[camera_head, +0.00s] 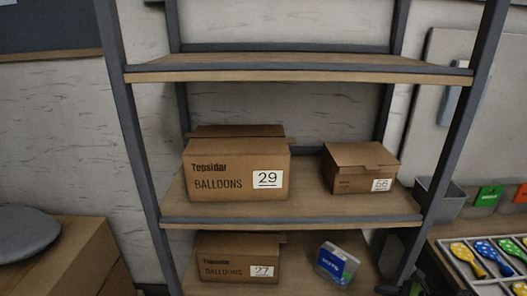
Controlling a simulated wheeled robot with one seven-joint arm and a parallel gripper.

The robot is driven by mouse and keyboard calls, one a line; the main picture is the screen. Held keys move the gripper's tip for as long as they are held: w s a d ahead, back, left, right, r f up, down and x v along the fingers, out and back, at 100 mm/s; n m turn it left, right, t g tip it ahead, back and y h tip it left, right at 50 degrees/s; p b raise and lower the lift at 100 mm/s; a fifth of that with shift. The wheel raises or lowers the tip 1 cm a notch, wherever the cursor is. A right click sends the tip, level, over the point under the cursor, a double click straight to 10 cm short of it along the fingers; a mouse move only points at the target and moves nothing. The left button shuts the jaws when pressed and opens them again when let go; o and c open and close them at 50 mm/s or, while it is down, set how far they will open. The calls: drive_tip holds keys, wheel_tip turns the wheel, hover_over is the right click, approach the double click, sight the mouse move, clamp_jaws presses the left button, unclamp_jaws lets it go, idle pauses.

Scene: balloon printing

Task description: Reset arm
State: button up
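A grey metal shelf rack with wooden boards stands in front of me. On its middle board (300,213) sits a brown cardboard box labelled "Tepsidar BALLOONS 29" (227,183) at the left. A smaller brown box labelled 56 (358,168) sits at the right of that board. On the lower board, a brown balloon box labelled 27 (238,262) stands at the left. A clear and blue pack (335,263) lies tilted to its right.
The top board (300,66) looks empty. At the right, a tray of colourful balloons (490,262) lies on a table beside a grey bin (438,196). A round grey seat (27,233) and brown boxes (85,262) stand at the lower left.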

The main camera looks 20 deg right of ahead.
drive_tip(key=w+a+r+n+g+h+p, duration=0.2)
drive_tip(key=a+r+n+g+h, duration=0.45)
drive_tip(key=a+r+n, duration=1.05)
drive_tip(key=s+a+r+n+t+p, duration=0.2)
drive_tip(key=s+a+r+n, duration=0.8)
drive_tip(key=s, duration=0.6)
drive_tip(key=a+r, duration=0.2)
drive_tip(key=a, duration=0.1)
drive_tip(key=shift+a+h, duration=0.35)
drive_tip(key=shift+t, duration=0.25)
drive_tip(key=shift+r, duration=0.1)
